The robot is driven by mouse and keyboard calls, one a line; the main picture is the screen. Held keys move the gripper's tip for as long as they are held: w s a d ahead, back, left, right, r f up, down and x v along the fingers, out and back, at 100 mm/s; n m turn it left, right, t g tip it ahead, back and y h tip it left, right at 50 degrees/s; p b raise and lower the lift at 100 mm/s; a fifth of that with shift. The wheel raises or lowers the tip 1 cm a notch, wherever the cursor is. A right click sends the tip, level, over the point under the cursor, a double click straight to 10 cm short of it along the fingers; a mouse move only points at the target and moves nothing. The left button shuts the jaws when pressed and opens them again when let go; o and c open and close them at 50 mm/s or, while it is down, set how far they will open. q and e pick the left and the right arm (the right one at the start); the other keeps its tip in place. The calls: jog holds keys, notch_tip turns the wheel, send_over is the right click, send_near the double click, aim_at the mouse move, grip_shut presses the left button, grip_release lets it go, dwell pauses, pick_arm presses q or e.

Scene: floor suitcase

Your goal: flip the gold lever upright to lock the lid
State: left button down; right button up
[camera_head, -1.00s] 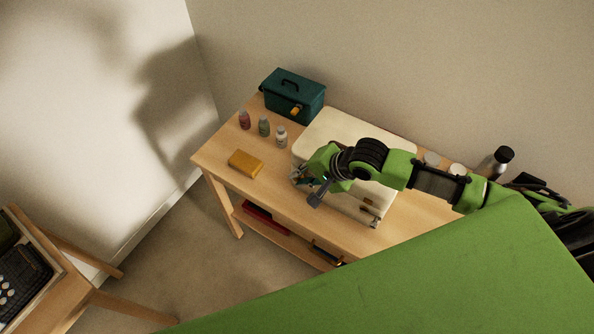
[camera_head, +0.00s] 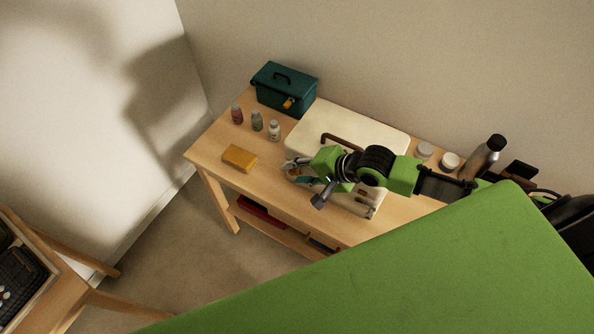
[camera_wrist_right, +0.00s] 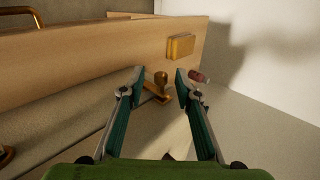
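A cream suitcase (camera_head: 380,128) lies closed on a wooden table, with a brown handle on top. In the right wrist view a small gold lever (camera_wrist_right: 159,82) with a knob stands out at the case edge. It lies between and beyond my fingertips; I cannot tell whether they touch it. In the head view my arm hides it. My right gripper (camera_wrist_right: 158,78) is open, its two fingers apart with nothing held; in the head view it is at the front left of the case (camera_head: 303,174). Another latch (camera_head: 369,211) is at the front right. My left gripper is not in view.
A yellow box (camera_head: 239,158), several small bottles (camera_head: 274,131) and a green toolbox (camera_head: 284,88) stand left of the case. White jars (camera_head: 449,161) and a dark-capped bottle (camera_head: 483,156) stand at its right. A red item (camera_head: 262,212) lies on the lower shelf.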

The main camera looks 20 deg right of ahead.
jog(key=v, duration=1.2)
dwell(0.5)
